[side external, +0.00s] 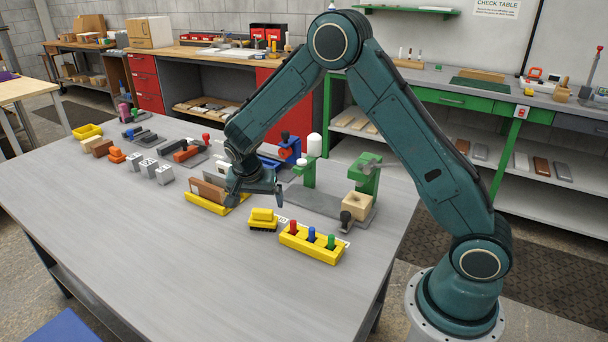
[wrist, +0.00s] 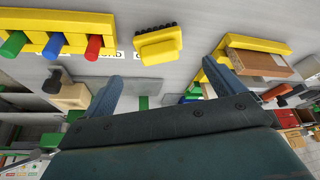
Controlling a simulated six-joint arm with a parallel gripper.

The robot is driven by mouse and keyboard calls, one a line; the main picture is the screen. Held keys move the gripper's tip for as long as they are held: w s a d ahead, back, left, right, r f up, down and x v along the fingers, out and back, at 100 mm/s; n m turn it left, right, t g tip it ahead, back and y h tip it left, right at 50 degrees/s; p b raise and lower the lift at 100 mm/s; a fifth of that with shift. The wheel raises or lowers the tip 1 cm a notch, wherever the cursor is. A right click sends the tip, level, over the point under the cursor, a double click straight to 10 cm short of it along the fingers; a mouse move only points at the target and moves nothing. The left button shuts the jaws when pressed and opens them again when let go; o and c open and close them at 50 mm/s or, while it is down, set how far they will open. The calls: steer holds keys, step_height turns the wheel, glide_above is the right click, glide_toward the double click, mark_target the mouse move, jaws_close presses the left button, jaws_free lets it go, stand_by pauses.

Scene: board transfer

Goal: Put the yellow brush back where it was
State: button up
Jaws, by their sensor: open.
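The yellow brush (side external: 263,215) stands on the grey table with its black bristles down, between the yellow tray and the yellow peg holder. It also shows near the top middle of the wrist view (wrist: 158,46). My gripper (side external: 256,194) is open and empty, above the table just behind the brush. In the wrist view its two fingers (wrist: 163,86) are spread wide, and the brush lies beyond the gap between them, apart from both. A white printed label lies partly hidden by the brush and the peg holder. No marked spot for the brush can be made out.
The yellow peg holder (side external: 310,250) with red, blue and green pegs stands to the right of the brush. A yellow tray (side external: 203,207) with a brown block is to the left. A green-and-grey fixture (side external: 366,165) stands behind. The table's front left is clear.

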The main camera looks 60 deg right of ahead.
steer(key=shift+v, duration=1.35)
steer(key=s+a+r+n+t+y, duration=0.25)
steer(key=s+r+n, duration=0.35)
steer(key=s+r, duration=0.85)
steer(key=s+a+r+n+y, duration=0.1)
steer(key=s+a+r+n, duration=0.1)
steer(key=s, duration=0.6)
steer(key=s+a+r+n+t, duration=0.1)
steer(key=s+r+n, duration=0.2)
steer(key=s+n, duration=0.2)
steer(key=s, duration=0.3)
steer(key=shift+s+a+y, duration=0.35)
steer(key=shift+a, duration=0.05)
